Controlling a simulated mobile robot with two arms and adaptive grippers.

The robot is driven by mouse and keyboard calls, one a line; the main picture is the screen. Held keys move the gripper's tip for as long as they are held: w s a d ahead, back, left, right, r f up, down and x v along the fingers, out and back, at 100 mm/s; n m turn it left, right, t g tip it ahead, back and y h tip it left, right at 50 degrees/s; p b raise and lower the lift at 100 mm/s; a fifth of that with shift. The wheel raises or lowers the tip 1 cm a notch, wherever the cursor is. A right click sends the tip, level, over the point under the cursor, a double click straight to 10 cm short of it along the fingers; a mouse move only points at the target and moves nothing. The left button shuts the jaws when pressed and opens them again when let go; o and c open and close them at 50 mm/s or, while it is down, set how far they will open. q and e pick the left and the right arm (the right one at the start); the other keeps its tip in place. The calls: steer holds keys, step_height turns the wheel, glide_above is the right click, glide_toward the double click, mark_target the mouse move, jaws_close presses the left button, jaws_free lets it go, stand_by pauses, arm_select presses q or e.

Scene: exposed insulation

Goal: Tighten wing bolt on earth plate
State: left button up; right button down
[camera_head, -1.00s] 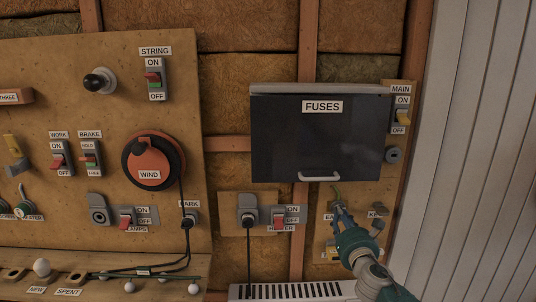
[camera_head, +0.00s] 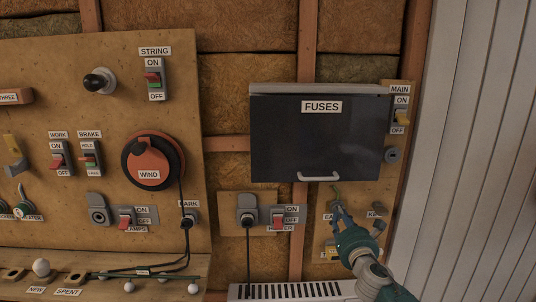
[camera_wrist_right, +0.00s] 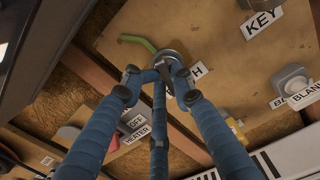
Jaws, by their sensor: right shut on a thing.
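My right gripper (camera_head: 343,222) reaches up to the small wooden panel under the fuse box. In the right wrist view its blue fingers (camera_wrist_right: 158,78) close around the wing bolt, of which only a round grey metal part (camera_wrist_right: 172,57) shows behind the fingertips. A green wire (camera_wrist_right: 138,42) comes out beside this metal part; it also shows in the head view (camera_head: 336,193). A label ending in "H" (camera_wrist_right: 196,73) is partly covered by the fingers. The earth plate itself is mostly hidden by my gripper. My left gripper is not in view.
The black fuse box (camera_head: 315,145) with its handle hangs just above my right gripper. The heater switch (camera_head: 280,217) is to the left, a key label (camera_wrist_right: 262,20) and a blank-labelled fitting (camera_wrist_right: 290,78) to the right. A white slotted heater (camera_head: 290,291) is below.

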steer(key=m, duration=0.2)
steer(key=d+f+m, duration=0.1)
steer(key=shift+d+m, duration=0.2)
steer(key=shift+m, duration=0.2)
steer(key=c, duration=1.4)
jaws_free()
steer(key=shift+o, duration=0.5)
steer(key=shift+w+d+r, duration=0.1)
steer(key=shift+d, duration=0.05)
steer(key=shift+r, duration=0.1)
steer(key=s+p, duration=0.3)
steer(key=s, duration=0.6)
steer(key=shift+a+p, duration=0.2)
steer(key=shift+p, duration=0.15)
